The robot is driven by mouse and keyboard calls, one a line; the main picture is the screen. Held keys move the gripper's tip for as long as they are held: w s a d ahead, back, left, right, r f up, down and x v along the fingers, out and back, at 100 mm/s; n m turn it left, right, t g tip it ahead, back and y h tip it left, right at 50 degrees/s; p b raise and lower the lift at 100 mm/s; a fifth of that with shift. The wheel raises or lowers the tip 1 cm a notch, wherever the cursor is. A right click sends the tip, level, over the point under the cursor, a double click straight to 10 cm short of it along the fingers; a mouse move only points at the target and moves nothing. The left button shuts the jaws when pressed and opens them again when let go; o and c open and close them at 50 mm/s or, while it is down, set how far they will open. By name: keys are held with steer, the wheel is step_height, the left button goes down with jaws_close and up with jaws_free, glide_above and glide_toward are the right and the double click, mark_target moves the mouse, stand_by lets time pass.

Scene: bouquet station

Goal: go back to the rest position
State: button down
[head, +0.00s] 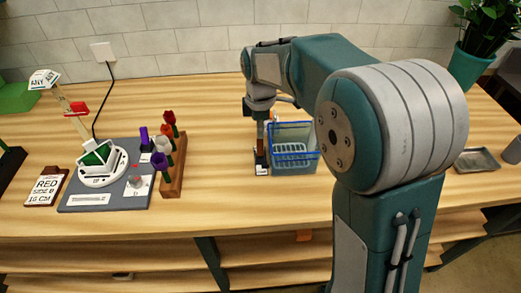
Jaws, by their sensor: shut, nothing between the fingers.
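My gripper (261,142) hangs at the end of my arm, pointing down over the wooden counter (225,200). It is beside the left edge of a blue wire basket (293,148). It looks shut and empty, though its fingertips are small and hard to make out. A dark upright piece with a white label (262,170) shows at the same spot, and I cannot tell whether the two touch. My arm's large joint hides the counter to the right of the basket.
A wooden rack (173,178) holds several flowers, beside a grey station board (140,198) with a white round device (98,165). A metal tray (476,160) and potted plant (478,62) stand right. Counter between rack and basket is clear.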

steer(key=shift+r, duration=0.5)
steer(key=s+d+r+m+t, duration=0.2)
steer(key=s+d+m, duration=0.1)
steer(key=s+m, duration=0.3)
steer(key=s+d+r+m+t, duration=0.1)
steer(key=s+d+m, duration=0.3)
steer(key=s, duration=0.6)
steer(key=s+d+r+m+t, duration=0.2)
steer(key=s+d+r+m, duration=0.2)
steer(key=s+m, duration=0.4)
steer(key=shift+s+t, duration=0.25)
steer(key=shift+t, duration=0.05)
